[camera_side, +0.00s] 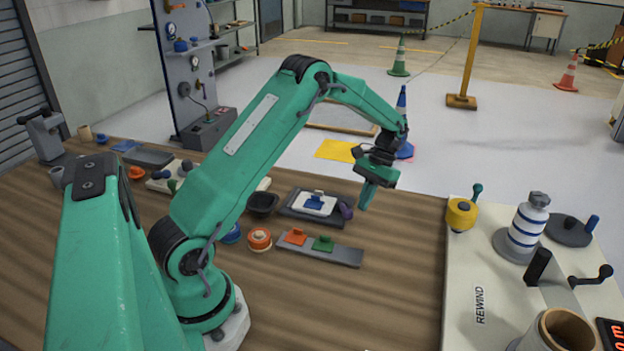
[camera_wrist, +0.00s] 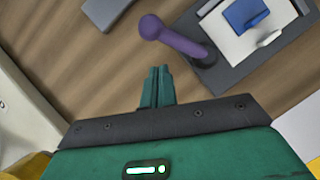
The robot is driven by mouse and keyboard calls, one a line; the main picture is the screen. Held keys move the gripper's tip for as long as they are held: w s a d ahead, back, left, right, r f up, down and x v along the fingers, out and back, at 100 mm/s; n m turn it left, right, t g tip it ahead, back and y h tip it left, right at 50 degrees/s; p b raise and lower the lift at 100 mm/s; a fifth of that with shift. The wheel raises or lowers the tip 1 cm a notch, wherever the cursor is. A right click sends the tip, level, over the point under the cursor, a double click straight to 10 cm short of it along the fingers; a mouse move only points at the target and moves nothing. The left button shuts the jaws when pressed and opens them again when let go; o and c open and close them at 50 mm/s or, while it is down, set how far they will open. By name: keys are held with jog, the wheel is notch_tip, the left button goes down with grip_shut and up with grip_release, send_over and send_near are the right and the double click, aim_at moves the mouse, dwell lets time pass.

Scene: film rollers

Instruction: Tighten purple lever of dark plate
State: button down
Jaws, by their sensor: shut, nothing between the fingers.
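The purple lever (camera_wrist: 176,40) in the wrist view has a round knob at its upper left end and a pivot on the dark plate's corner. The dark plate (camera_wrist: 258,68) carries a white block (camera_wrist: 262,36) with a blue piece on top. In the side view the dark plate (camera_side: 297,214) lies on the wooden table, with the purple lever (camera_side: 346,208) at its right end, partly hard to make out. My gripper (camera_wrist: 157,70) is shut and empty, below the lever in the wrist view and apart from it. In the side view my gripper (camera_side: 366,205) is just right of the lever.
A grey strip (camera_side: 345,255) with an orange piece (camera_side: 296,237) and a green piece (camera_side: 323,243) lies in front of the plate. A black bowl (camera_side: 263,203) stands to its left. A cream rewind panel (camera_side: 470,270) stands at the right. Bare wood lies between panel and strip.

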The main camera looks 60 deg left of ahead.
jog(key=shift+s+d+r, duration=0.1)
jog(key=shift+s+d, duration=0.05)
jog(key=shift+s, duration=0.4)
jog(key=shift+s+d+r, duration=0.1)
jog(key=shift+s+d, duration=0.05)
jog(key=shift+s, duration=0.4)
jog(key=shift+s+d+r+m, duration=0.1)
jog(key=shift+s+d+m, duration=0.05)
jog(key=shift+s+m, duration=0.45)
jog(key=shift+s, duration=0.15)
jog(key=shift+w+a+f, duration=0.15)
jog(key=shift+w+f, duration=0.05)
jog(key=shift+w, duration=0.85)
jog(key=shift+w+a+f, duration=0.15)
jog(key=shift+w+f, duration=0.05)
jog(key=shift+w, duration=0.85)
jog(key=d+v, duration=0.1)
jog(key=v, duration=0.9)
jog(key=shift+w+a, duration=0.2)
